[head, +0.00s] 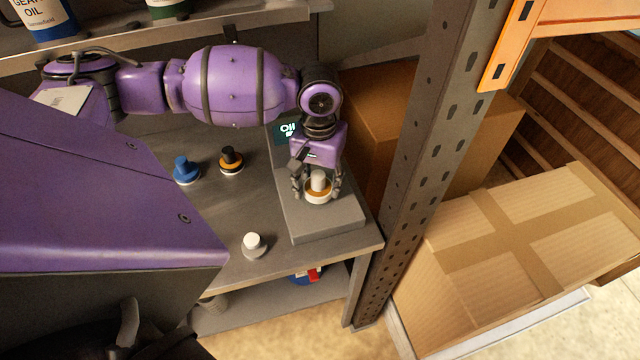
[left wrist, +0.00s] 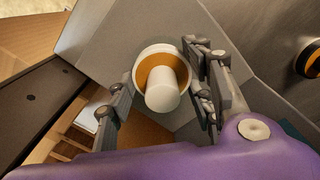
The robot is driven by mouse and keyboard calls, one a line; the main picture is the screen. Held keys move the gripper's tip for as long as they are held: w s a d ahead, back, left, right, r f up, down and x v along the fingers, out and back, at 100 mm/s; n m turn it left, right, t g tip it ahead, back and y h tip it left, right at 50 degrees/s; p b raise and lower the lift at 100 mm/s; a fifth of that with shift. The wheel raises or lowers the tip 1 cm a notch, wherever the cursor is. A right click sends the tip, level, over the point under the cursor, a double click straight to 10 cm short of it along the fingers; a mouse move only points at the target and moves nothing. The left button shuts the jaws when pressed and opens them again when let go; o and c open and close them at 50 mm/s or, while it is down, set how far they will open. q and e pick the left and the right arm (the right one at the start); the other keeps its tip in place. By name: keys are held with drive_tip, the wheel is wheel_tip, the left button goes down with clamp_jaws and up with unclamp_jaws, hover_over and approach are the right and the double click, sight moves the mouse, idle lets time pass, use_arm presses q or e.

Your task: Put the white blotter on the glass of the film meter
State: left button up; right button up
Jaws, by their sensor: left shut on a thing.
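The film meter (head: 345,221) is a grey box with a raised back and a small dark display (head: 287,130) reading "Oil", near the bench's right end. My left gripper (head: 317,184) points down over its low front part, shut on a white-knobbed blotter (head: 318,180) with an orange top and pale rim. In the left wrist view this blotter (left wrist: 162,92) sits between the fingers (left wrist: 160,100). The meter's glass is hidden, and I cannot tell whether the blotter touches it. Another white-knobbed piece (head: 253,241) with a grey base stands on the bench. My right gripper is not in view.
A blue-knobbed piece (head: 186,171) and a black-knobbed piece with an orange ring (head: 231,160) stand on the bench (head: 215,205) left of the meter. A perforated metal post (head: 425,150) and cardboard boxes (head: 530,250) are to the right. Bottles stand on the shelf above.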

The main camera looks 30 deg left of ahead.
sight(319, 175)
use_arm(q)
drive_tip(key=shift+f, duration=0.55)
drive_tip(key=shift+f, duration=0.1)
drive_tip(key=o, duration=1.2)
drive_tip(key=shift+f, duration=0.1)
drive_tip(key=shift+c, duration=0.2)
wheel_tip(319, 175, up, 12)
drive_tip(key=shift+r+p, duration=0.2)
drive_tip(key=shift+p, duration=0.25)
